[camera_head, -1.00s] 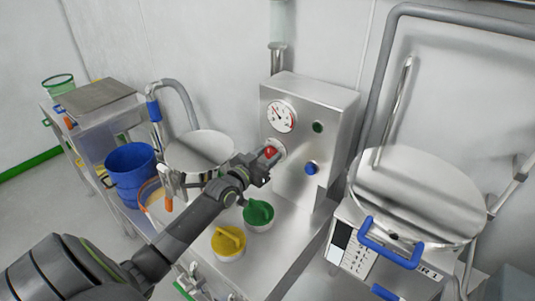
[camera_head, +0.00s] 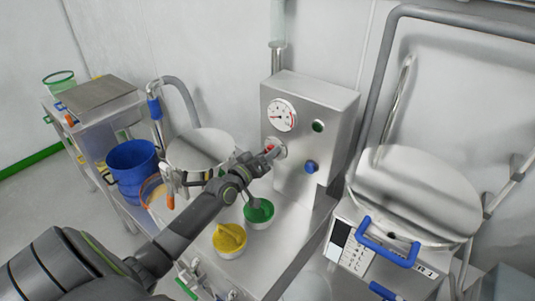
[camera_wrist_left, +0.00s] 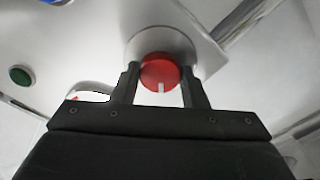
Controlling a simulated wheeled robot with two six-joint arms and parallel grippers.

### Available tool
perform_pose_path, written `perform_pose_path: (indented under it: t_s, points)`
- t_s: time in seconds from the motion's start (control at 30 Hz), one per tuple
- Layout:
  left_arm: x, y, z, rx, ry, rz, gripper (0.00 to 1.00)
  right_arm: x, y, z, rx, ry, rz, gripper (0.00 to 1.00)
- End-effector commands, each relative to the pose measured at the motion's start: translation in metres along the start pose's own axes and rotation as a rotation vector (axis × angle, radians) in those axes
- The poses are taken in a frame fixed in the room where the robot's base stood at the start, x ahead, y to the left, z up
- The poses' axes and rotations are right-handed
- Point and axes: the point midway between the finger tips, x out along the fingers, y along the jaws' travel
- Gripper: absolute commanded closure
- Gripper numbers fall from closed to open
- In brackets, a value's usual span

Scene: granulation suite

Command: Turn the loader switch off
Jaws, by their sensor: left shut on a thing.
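The red switch knob (camera_head: 270,149) sits on a round light plate on the front of the steel control box (camera_head: 340,105), below the dial gauge. My left gripper (camera_head: 264,156) is at the knob, its fingers partly covering it in the head view. In the left wrist view the red knob (camera_wrist_left: 160,72) lies between the two dark fingers of my left gripper (camera_wrist_left: 160,88), which is shut on it. A white mark on the knob points down in that view. My right gripper is not in view.
A dial gauge (camera_head: 282,115), a green button (camera_head: 318,126) and a blue knob (camera_head: 311,167) are on the box close by. A blue bucket (camera_head: 132,182) is at left.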

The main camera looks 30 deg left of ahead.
Motion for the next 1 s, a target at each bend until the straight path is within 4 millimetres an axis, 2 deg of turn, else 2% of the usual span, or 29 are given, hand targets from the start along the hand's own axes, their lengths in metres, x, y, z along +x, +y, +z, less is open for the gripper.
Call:
perform_pose_path:
  t_s: [0.43,0.47,0.6,0.87,1.0]
  points:
    - [-0.0003,-0.0006,0.0008,-0.012,-0.001,-0.001,0.83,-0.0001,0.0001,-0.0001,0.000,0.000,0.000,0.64]
    - [-0.0003,-0.0006,0.0008,-0.012,-0.001,-0.001,0.57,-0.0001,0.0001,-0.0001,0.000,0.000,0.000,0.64]
    - [-0.0002,-0.0005,0.0006,-0.010,-0.001,-0.001,0.39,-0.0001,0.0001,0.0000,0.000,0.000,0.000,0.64]
    - [-0.0001,0.0000,-0.0001,-0.009,0.000,0.000,0.39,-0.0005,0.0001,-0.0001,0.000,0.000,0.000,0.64]
    - [0.0000,0.0047,-0.0065,-0.008,0.000,0.000,0.39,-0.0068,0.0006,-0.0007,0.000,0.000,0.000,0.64]
